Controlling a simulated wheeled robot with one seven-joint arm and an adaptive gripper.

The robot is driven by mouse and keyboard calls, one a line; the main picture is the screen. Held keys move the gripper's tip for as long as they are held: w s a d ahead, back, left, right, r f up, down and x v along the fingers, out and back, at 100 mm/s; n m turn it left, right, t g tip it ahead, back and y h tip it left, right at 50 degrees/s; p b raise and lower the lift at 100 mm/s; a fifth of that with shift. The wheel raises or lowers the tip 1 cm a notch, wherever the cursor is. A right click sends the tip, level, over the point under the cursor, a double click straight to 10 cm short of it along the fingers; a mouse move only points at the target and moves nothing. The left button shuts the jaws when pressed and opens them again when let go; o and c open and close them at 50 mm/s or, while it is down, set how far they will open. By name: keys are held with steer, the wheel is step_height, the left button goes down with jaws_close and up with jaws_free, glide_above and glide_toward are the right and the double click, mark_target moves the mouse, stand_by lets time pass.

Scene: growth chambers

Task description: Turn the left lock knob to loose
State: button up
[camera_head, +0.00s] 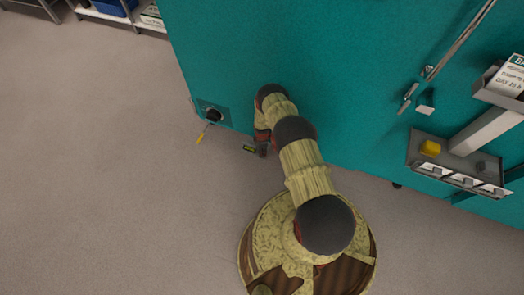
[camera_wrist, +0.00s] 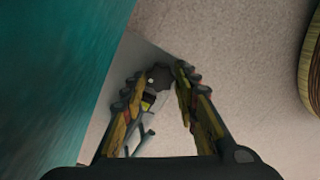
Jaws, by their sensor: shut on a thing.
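A dark lock knob (camera_wrist: 158,77) with a small pale dot on it sits between the fingertips of my gripper (camera_wrist: 161,74) in the wrist view. My gripper is shut on it. The fingers hide its sides, and I cannot read its turned position. A grey-white bracket (camera_wrist: 150,125) with a small yellow-green patch shows between the fingers. In the head view my gripper (camera_head: 262,148) points down beside the lower edge of the teal chamber (camera_head: 330,80). A small dark label with green marking (camera_head: 249,148) is just left of it. The arm hides the knob there.
Clear floor (camera_head: 90,170) lies at left. White shelving (camera_head: 110,12) stands behind.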

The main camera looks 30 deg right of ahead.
steer(key=o, duration=1.2)
steer(key=shift+c, duration=0.2)
step_height(320, 180, up, 12)
stand_by(0.4)
